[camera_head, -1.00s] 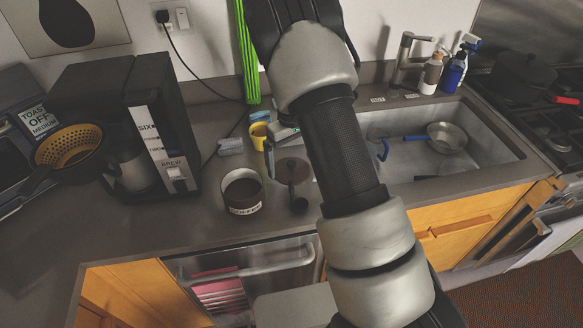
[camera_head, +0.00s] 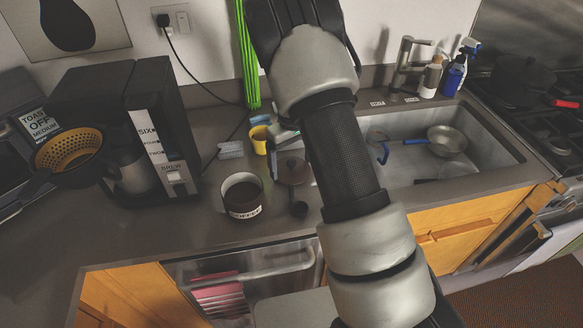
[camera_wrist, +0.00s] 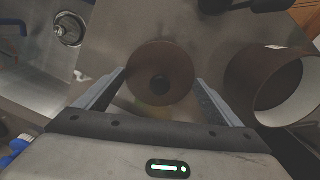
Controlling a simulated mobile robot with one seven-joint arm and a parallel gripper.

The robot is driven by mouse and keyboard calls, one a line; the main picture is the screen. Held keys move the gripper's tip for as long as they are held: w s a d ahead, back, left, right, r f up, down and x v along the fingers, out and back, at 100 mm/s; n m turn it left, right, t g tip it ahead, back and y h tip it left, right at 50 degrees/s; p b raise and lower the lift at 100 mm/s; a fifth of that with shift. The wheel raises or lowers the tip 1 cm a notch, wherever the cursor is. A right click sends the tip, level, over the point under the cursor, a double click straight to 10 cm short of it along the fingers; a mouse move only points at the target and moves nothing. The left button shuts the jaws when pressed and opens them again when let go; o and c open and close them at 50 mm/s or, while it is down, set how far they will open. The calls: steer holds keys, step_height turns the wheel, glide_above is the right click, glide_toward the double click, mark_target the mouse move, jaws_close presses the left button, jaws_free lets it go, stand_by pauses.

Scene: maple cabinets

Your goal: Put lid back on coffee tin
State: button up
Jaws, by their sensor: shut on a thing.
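In the head view my arm hides part of the gripper. Whether the lid touches the counter is unclear.
A dark scoop (camera_head: 299,209) lies just in front of the lid. The coffee maker (camera_head: 125,125) stands left. The sink (camera_head: 481,151), with a pan (camera_head: 447,139), is right. Counter left of the tin is clear.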

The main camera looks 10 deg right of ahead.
mark_target(290, 162)
steer(key=r, duration=0.7)
steer(key=shift+s+a+r, duration=0.1)
steer(key=shift+a+r, duration=0.2)
steer(key=shift+r, duration=0.1)
steer(key=s+a+r+n, duration=0.3)
steer(key=s+a, duration=0.1)
steer(key=a, duration=0.3)
steer(key=s+a+r+n, duration=0.3)
steer(key=s+a, duration=0.2)
steer(key=a, duration=0.2)
steer(key=shift+a+f+b, duration=0.2)
steer(key=shift+f+b, duration=2)
steer(key=shift+f, duration=1.1)
steer(key=shift+f, duration=0.1)
steer(key=o, duration=0.9)
